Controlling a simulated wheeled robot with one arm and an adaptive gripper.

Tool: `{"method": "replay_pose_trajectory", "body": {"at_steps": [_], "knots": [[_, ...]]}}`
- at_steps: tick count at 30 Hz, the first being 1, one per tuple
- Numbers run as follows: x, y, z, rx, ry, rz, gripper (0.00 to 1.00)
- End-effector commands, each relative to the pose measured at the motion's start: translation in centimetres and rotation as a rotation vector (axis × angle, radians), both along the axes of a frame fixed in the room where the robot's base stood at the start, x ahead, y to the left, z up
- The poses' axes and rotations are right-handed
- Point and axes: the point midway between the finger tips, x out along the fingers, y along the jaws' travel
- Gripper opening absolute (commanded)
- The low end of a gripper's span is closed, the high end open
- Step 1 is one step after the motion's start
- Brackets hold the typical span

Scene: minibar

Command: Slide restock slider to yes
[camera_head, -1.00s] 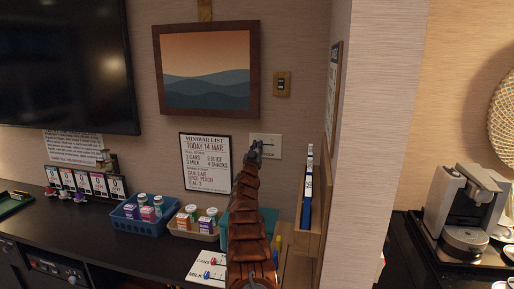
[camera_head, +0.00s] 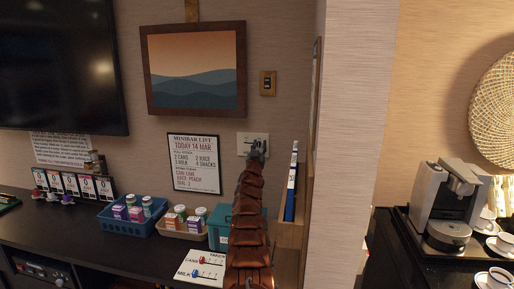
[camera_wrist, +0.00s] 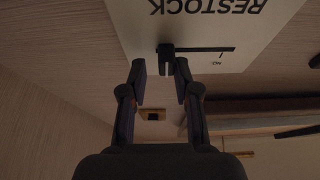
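The restock plate (camera_head: 243,145) is a pale panel on the wall, partly covered by my gripper (camera_head: 258,150) in the head view. In the wrist view the plate (camera_wrist: 255,20) is upside down and reads RESTOCK. Its black slider knob (camera_wrist: 167,54) sits at the left end of the dark slot there, away from the small label, seemingly NO, by the right end. My gripper (camera_wrist: 160,72) has its two fingertips apart, one on each side of the knob. Contact with the knob cannot be told. No label is readable at the knob's end.
A framed picture (camera_head: 194,68) and a brass switch (camera_head: 267,83) are above the plate. The minibar list (camera_head: 194,163) hangs to its left. A blue folder (camera_head: 290,190) and a wall corner stand close on the right. Baskets (camera_head: 133,222) line the counter below.

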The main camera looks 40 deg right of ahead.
Motion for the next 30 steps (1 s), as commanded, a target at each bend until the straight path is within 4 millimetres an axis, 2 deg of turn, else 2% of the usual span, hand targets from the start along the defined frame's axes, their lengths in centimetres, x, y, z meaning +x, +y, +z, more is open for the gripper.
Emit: {"method": "replay_pose_trajectory", "body": {"at_steps": [1,4,5,16,30], "knots": [[-0.3,-0.3,0.0,0.001,-0.001,-0.006,0.3],[-0.1,-0.1,0.0,0.001,-0.001,-0.003,0.41],[-0.1,0.0,0.0,0.0,-0.001,-0.002,0.42],[0.3,0.5,0.1,-0.001,0.0,0.004,0.42],[-0.8,1.7,-0.3,-0.006,-0.001,-0.002,0.42]]}}
